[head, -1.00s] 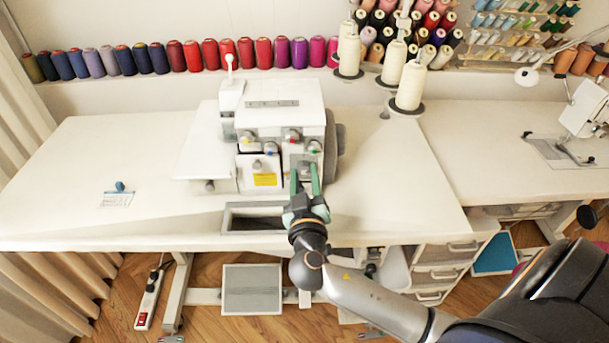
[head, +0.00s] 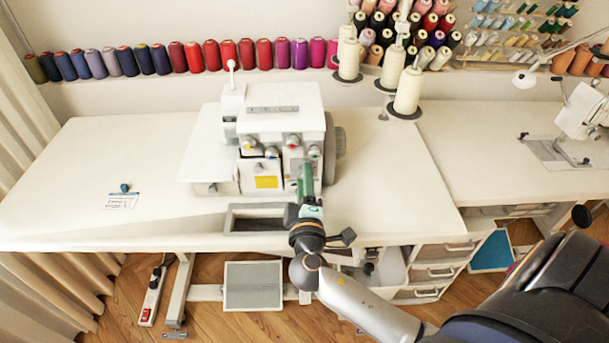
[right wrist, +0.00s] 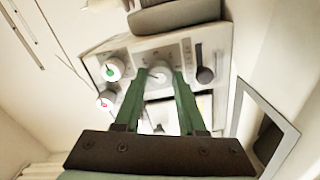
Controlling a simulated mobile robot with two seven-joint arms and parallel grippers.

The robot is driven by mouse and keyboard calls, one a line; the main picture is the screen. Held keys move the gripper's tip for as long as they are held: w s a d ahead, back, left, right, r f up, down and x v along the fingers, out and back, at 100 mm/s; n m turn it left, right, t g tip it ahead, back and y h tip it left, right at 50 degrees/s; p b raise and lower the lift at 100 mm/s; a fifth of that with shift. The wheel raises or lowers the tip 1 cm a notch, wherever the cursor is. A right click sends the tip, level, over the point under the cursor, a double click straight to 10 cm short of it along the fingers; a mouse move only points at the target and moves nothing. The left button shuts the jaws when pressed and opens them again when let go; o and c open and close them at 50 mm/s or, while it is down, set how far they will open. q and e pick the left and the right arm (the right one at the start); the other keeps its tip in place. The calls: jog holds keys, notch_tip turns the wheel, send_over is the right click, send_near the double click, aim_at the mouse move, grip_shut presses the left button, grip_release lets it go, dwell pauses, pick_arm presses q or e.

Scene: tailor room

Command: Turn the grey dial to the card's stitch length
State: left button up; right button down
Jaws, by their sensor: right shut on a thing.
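My right gripper (head: 305,172) reaches the front of the white sewing machine (head: 278,108) at its lower right. In the right wrist view, its two green fingers (right wrist: 159,82) are shut on the pale grey dial (right wrist: 158,70), one on each side. In the head view the fingers hide the dial, and its setting cannot be read. The small white card (head: 121,202) lies on the table at the left, behind it a blue object (head: 125,187); its print is too small to read. My left gripper is not in view.
Knobs with green (right wrist: 112,69) and red (right wrist: 105,101) marks sit close to the fingers. A rectangular framed opening (head: 232,220) is in the table before the machine. Cone spools (head: 407,92) stand behind right. The table's left side (head: 75,195) is mostly clear.

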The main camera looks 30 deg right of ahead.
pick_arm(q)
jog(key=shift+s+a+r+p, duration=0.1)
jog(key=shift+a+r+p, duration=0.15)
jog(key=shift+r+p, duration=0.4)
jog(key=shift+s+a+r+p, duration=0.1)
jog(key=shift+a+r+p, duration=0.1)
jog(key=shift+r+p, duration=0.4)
pick_arm(e)
jog(key=shift+w+r+n, duration=0.1)
jog(key=shift+r+n, duration=0.05)
jog(key=shift+n, duration=3.25)
jog(key=shift+c, duration=2.4)
grip_release()
jog(key=shift+f, duration=0.2)
